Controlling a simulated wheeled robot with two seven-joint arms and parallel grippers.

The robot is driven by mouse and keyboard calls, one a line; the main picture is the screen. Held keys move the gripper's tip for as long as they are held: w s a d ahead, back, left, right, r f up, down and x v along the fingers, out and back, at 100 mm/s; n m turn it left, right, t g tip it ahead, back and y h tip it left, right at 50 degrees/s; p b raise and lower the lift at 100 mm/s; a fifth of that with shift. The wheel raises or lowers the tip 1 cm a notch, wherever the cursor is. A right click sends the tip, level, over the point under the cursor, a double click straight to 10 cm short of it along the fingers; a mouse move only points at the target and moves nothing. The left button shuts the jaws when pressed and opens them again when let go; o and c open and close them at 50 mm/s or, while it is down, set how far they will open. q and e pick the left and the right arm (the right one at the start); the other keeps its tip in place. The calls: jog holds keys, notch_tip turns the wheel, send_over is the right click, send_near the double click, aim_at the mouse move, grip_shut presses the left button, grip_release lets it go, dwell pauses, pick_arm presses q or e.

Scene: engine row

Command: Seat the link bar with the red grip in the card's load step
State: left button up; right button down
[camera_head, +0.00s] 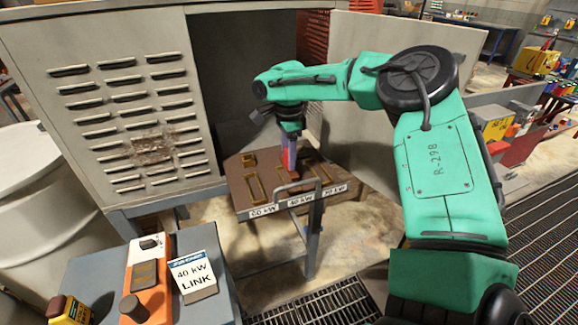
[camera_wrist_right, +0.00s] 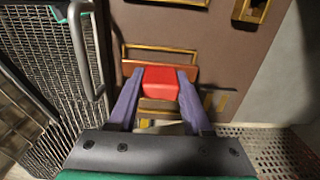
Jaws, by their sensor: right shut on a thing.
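The link bar is copper-coloured (camera_wrist_right: 128,67) with a red block grip (camera_wrist_right: 160,82). My right gripper (camera_wrist_right: 160,90) is shut on the red grip, with one purple finger on each side. In the head view the gripper (camera_head: 290,150) points down over the middle of the brown terminal board (camera_head: 240,205), between the left brass frame (camera_head: 252,190) and the right one (camera_head: 321,173). Whether the bar rests in the middle step or hovers just above it, I cannot tell. The white card (camera_head: 193,275) reads "40 kW LINK". The board's front labels (camera_head: 300,199) are partly unreadable. My left gripper is out of view.
A metal handle (camera_head: 298,187) stands at the board's front edge, close to the gripper. The grey louvred cabinet (camera_head: 130,100) is at left, and an open door panel (camera_head: 410,40) at right. An orange control box (camera_head: 150,280) sits on a near grey table (camera_head: 85,265).

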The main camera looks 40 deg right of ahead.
notch_tip(320, 180, down, 4)
jog(key=shift+a+f+p, duration=0.1)
jog(key=shift+a+p, duration=0.05)
jog(key=shift+p, duration=0.4)
jog(key=shift+f, duration=0.15)
jog(key=c, duration=0.8)
grip_release()
jog(key=shift+f, duration=0.1)
jog(key=o, duration=0.5)
